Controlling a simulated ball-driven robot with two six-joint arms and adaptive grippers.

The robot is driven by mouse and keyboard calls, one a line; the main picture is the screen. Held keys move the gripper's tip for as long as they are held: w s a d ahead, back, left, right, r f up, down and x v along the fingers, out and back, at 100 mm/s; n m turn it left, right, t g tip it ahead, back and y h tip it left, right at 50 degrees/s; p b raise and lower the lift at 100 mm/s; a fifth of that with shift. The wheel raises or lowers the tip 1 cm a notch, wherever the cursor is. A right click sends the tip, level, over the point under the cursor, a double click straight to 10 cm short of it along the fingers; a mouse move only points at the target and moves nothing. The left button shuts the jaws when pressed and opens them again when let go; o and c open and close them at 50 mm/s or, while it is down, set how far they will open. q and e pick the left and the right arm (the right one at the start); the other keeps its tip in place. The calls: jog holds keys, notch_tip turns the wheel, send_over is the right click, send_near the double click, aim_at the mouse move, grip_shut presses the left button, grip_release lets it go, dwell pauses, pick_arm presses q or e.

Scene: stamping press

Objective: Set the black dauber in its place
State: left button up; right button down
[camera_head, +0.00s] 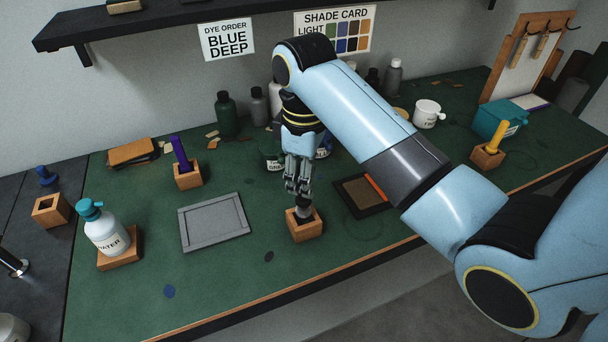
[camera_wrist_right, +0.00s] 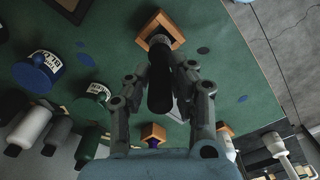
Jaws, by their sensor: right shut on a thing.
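My right gripper (camera_head: 297,188) points down and is shut on the black dauber (camera_head: 304,211). The dauber's lower end is at the opening of a square wooden holder (camera_head: 305,230) at the front middle of the green bench. In the right wrist view the dark handle of the dauber (camera_wrist_right: 160,90) runs between my fingers (camera_wrist_right: 165,72), and its far end overlaps the hole of the wooden holder (camera_wrist_right: 172,22). How deep the dauber sits in the holder is hidden. My left gripper is not in view.
A grey framed plate (camera_head: 214,222) lies left of the holder, and a dark tray with an orange stick (camera_head: 357,196) lies right. A purple-handled tool stands in another wooden holder (camera_head: 188,180), a yellow-handled one in a third (camera_head: 487,158). A water bottle (camera_head: 105,232) stands front left.

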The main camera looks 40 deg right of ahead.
jog(key=shift+f+b, duration=0.85)
jog(key=shift+f, duration=1.65)
jog(key=c, duration=1.1)
grip_release()
jog(key=shift+r, duration=0.1)
notch_tip(320, 180, up, 7)
jog(key=shift+r, duration=0.15)
